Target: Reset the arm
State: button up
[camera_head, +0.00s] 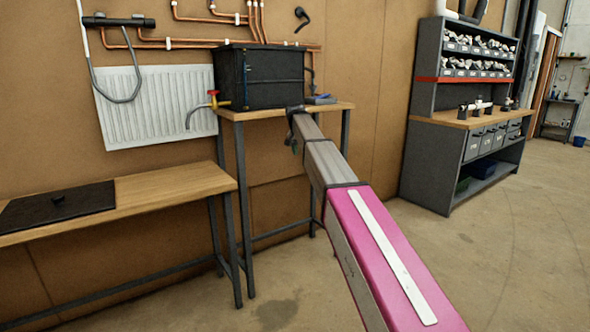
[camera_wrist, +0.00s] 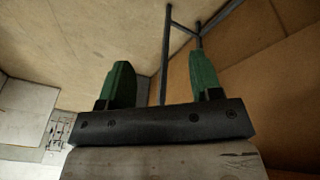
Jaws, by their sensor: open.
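My arm reaches out from the bottom right in the head view, with its pink and white link nearest and its far end in front of the tall wooden table (camera_head: 283,112). My gripper (camera_head: 294,140) is small there, near the table's front edge. In the wrist view my gripper (camera_wrist: 160,85) shows two green fingers set well apart on a dark bar. The gap between them is empty, so it is open and holds nothing. A metal table leg and crossbar (camera_wrist: 169,40) show beyond the fingers.
A black tank (camera_head: 262,77) with a red-handled tap (camera_head: 213,99) stands on the tall table. A lower bench (camera_head: 150,190) with a dark mat (camera_head: 58,205) is at left. A white radiator (camera_head: 155,105) hangs behind. A shelf unit (camera_head: 465,110) stands right; floor between is clear.

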jog(key=s+d+f+n+g, duration=0.1)
jog(key=s+d+f, duration=0.4)
jog(key=s+f, duration=0.55)
jog(key=s+d+f+n, duration=0.1)
jog(key=s+d+f, duration=0.55)
jog(key=f, duration=0.75)
jog(key=s+d+f, duration=0.1)
jog(key=s+f, duration=0.3)
jog(key=s, duration=0.4)
jog(key=s+d+f+n+y, duration=0.1)
jog(key=s+f, duration=0.4)
jog(key=s, duration=0.3)
jog(key=s+d+f+y, duration=0.1)
jog(key=s+f, duration=0.3)
jog(key=s, duration=0.5)
jog(key=shift+d+f+n+g, duration=0.3)
jog(key=shift+d+g, duration=0.1)
jog(key=shift+d, duration=0.2)
